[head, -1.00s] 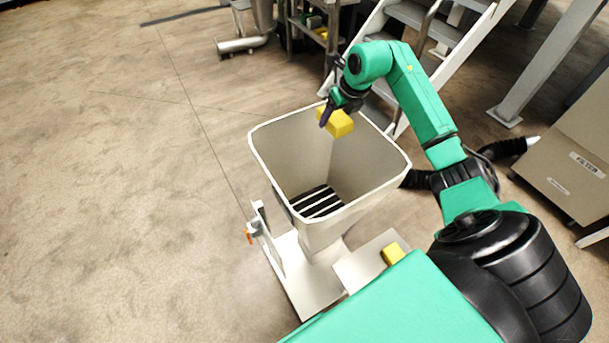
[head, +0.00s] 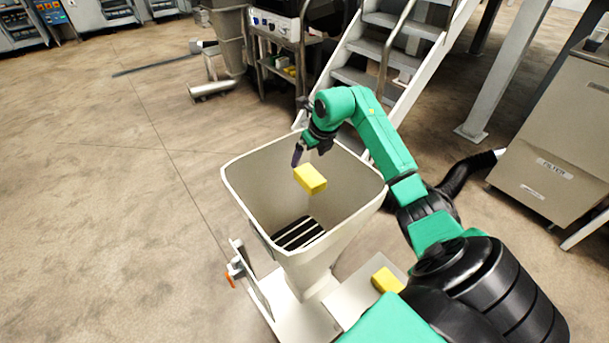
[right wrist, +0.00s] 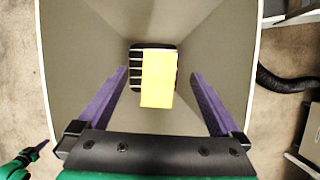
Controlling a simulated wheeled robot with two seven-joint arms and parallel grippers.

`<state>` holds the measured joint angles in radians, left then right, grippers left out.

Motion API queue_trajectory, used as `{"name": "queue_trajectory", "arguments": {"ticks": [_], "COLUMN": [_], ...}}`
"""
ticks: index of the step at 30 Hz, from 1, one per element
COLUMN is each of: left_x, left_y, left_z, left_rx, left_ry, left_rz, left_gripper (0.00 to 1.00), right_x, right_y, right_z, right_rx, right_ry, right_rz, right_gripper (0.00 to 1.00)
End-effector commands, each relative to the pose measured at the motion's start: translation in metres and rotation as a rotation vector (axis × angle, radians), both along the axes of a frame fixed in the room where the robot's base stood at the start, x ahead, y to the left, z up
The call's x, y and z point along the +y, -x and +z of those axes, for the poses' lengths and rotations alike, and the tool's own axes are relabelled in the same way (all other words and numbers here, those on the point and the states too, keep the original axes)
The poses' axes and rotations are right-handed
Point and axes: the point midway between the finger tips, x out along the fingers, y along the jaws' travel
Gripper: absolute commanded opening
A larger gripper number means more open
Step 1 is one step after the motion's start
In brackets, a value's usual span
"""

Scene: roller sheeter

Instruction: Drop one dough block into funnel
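The funnel (head: 345,218) is a large pale square hopper with a dark slatted grate (head: 298,233) at its bottom. My right gripper (head: 298,155) is over the funnel mouth, and its purple fingers are spread wide in the right wrist view (right wrist: 162,105). A yellow dough block (head: 310,179) hangs in the air just below the fingers, inside the mouth outline. In the right wrist view the block (right wrist: 158,80) has clear gaps to both fingers, above the grate. A second yellow block (head: 387,280) sits beside the funnel. A green and black part of mine (right wrist: 25,160), perhaps the left arm's end, shows lower left.
A pale platform (head: 352,298) is beside the funnel base. Metal stairs (head: 400,60) stand behind, with a shelf cart (head: 285,65) to their left. A beige filter cabinet (head: 555,150) and a black hose (head: 465,172) are at the right. The floor at left is clear.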

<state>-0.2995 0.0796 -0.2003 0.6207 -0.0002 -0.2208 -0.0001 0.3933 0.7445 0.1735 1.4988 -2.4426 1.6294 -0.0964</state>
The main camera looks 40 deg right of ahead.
Motion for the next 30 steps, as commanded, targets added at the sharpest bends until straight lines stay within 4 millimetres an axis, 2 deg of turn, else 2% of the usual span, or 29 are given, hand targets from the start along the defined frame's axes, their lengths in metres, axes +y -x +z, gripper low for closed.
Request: {"name": "queue_trajectory", "arguments": {"ticks": [8,11,19,22,25,30], "left_x": [0.0,0.0,0.0,0.0,0.0,0.0], "left_y": [0.0,0.0,0.0,0.0,0.0,0.0], "left_z": [-0.002,-0.007,-0.02,-0.021,-0.021,-0.021], "left_rx": [0.0,0.0,-0.001,-0.001,-0.001,0.0], "left_ry": [0.0,0.0,0.0,0.0,0.0,0.0], "left_rz": [0.0,0.0,0.001,0.0,0.001,0.001], "left_gripper": [0.0,0.0,0.0,0.0,0.0,0.0], "right_x": [0.0,-0.001,0.002,0.004,0.005,0.005], "right_y": [0.002,0.009,0.039,0.048,0.054,0.056], "right_z": [0.005,0.02,0.095,0.116,0.13,0.134], "right_rx": [0.001,-0.002,-0.006,-0.003,-0.001,0.001], "right_ry": [0.001,0.005,0.006,0.003,0.001,0.0], "right_rz": [0.0,0.0,-0.001,-0.001,0.0,-0.001], "right_gripper": [1.0,1.0,1.0,1.0,1.0,1.0]}}
